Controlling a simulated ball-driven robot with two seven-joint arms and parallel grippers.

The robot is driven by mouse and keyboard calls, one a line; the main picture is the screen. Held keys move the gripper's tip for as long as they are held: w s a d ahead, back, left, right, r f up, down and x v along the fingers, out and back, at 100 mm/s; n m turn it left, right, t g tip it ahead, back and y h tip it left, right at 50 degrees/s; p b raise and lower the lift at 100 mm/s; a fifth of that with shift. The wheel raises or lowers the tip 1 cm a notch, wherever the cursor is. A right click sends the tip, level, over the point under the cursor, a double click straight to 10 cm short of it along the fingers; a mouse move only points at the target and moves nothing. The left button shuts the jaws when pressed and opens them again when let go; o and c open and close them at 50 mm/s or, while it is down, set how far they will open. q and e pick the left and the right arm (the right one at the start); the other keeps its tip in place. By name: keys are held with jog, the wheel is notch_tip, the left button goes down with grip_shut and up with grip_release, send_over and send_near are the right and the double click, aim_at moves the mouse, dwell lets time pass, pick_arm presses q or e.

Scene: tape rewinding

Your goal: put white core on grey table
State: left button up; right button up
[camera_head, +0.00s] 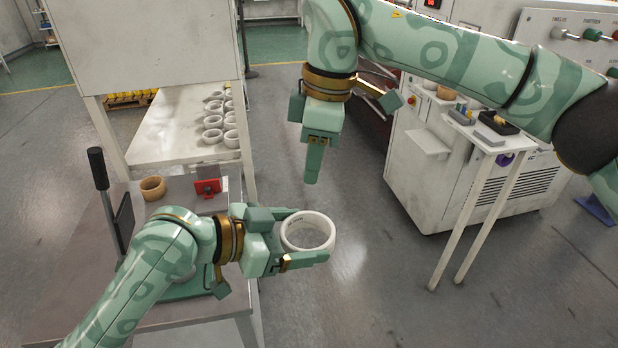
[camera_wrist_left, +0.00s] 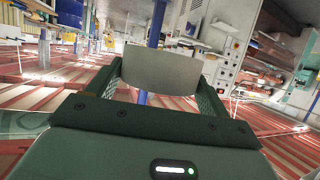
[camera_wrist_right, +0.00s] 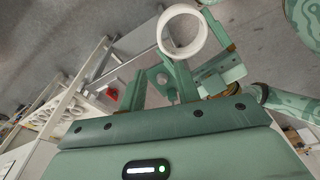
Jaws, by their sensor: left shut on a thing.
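A white core (camera_head: 310,218), a short wide ring, is held between the fingers of my left gripper (camera_head: 306,236) in the head view. It is off the right edge of the grey table (camera_head: 70,265), above the floor. The left wrist view shows the core (camera_wrist_left: 160,72) between both fingers. The right wrist view shows its ring (camera_wrist_right: 204,35) from above. My right gripper (camera_head: 312,178) points down in the head view, above and apart from the core. The right wrist view shows its fingers (camera_wrist_right: 158,68) apart, with nothing held between them.
The grey table carries a tan ring (camera_head: 153,188), a red block (camera_head: 207,187) and a device with a black lever (camera_head: 98,168). Behind it, a white table (camera_head: 165,140) holds several white rings. A small white stand (camera_head: 475,140) with items is right. Floor between is clear.

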aim_at(282, 240)
jog(key=shift+r, duration=0.25)
pick_arm(q)
jog(key=a+m+g, duration=0.1)
jog(key=m+g, duration=0.1)
jog(key=s+a+m+g+h, duration=0.1)
jog(key=a+m+g, duration=0.1)
jog(key=g, duration=0.1)
jog(key=shift+a+m, duration=0.15)
jog(key=shift+m, duration=0.15)
pick_arm(e)
jog(key=s+m+t+h, duration=0.1)
jog(key=s+m, duration=0.3)
jog(key=m, duration=0.8)
jog(key=s+m+h, duration=0.2)
jog(key=s+m, duration=0.3)
jog(key=m, duration=0.7)
jog(key=f, duration=0.4)
jog(key=w+f, duration=0.1)
jog(key=f, duration=0.7)
jog(key=shift+w+a, duration=0.1)
jog(key=shift+w, duration=0.05)
